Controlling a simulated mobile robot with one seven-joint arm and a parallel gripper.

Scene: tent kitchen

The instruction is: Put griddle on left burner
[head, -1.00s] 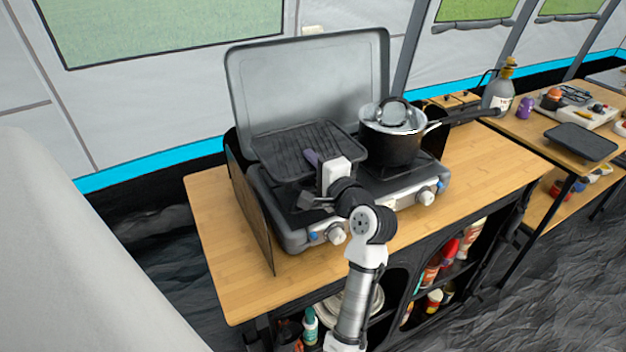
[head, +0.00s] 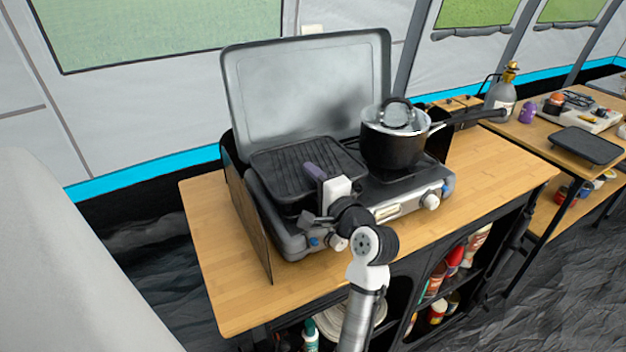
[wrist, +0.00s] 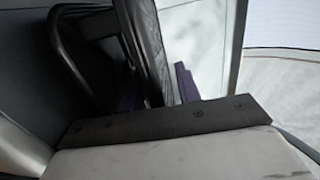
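The black ridged griddle (head: 300,158) lies over the left side of the two-burner stove (head: 408,200), roughly level and covering the left burner. Whether it rests fully on the grate is hidden. In the wrist view, a dark slab (wrist: 147,45), likely part of the griddle, stands between my two purple fingers. A narrow gap seems to show beside the right finger, and I cannot tell whether they press on it.
A black pot (head: 392,148) with a glass lid stands on the right burner. The stove's raised lid (head: 305,85) stands behind, and a dark side panel (head: 249,220) is at the left. The wooden table (head: 225,270) is clear at the front left.

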